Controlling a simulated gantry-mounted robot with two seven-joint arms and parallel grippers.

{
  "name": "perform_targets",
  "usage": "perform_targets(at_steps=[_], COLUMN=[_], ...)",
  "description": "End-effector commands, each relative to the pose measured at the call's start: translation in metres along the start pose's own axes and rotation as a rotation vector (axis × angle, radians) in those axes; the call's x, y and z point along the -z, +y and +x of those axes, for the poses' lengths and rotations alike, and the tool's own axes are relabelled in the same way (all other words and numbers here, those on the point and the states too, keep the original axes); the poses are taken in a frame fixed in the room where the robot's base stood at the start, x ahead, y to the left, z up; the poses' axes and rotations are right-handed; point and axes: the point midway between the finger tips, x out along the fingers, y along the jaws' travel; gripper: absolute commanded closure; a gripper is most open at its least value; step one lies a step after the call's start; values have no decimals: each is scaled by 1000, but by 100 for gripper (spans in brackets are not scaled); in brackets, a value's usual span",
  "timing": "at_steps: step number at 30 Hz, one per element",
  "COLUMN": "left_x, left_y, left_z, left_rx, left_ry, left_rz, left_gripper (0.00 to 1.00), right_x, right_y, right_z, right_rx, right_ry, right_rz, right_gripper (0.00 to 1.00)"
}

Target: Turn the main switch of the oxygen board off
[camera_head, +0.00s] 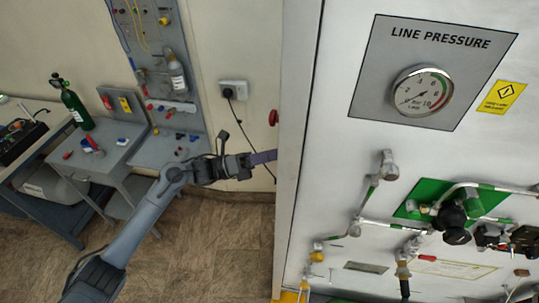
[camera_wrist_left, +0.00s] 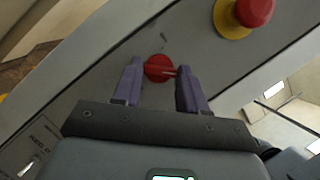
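The oxygen board is the big pale cabinet (camera_head: 345,165) filling the right of the head view. In the left wrist view, a round red switch (camera_wrist_left: 155,66) with a narrow raised handle is on its grey side panel; I take it for the main switch. My left gripper (camera_wrist_left: 159,76) is open, with one purple finger on either side of this switch. I cannot tell whether the fingers touch it. In the head view, the left gripper (camera_head: 273,156) is at the cabinet's left side, and the switch is hidden there. My right gripper is not in view.
A red mushroom button (camera_wrist_left: 255,10) on a yellow base is near the switch; it also shows in the head view (camera_head: 273,117). A pressure gauge (camera_head: 421,91) and pipes are on the cabinet front. A side table (camera_head: 100,145) and green bottle (camera_head: 77,108) stand left.

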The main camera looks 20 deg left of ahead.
Motion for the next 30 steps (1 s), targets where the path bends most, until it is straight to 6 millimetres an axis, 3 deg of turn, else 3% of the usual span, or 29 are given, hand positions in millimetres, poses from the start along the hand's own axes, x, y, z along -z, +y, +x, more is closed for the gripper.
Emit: perform_targets(at_steps=[1,6,17,30], left_x=[0,0,0,-2], left_y=[0,0,-1,-6], left_z=[0,0,0,0], left_rx=[0,0,-24,-157], left_ry=[0,0,0,1], left_rz=[0,0,-58,-373], left_gripper=[66,90,90,90], right_x=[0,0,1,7], right_y=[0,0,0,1], right_z=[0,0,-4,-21], right_rx=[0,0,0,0], right_ry=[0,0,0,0], right_rz=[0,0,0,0], right_gripper=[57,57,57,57])
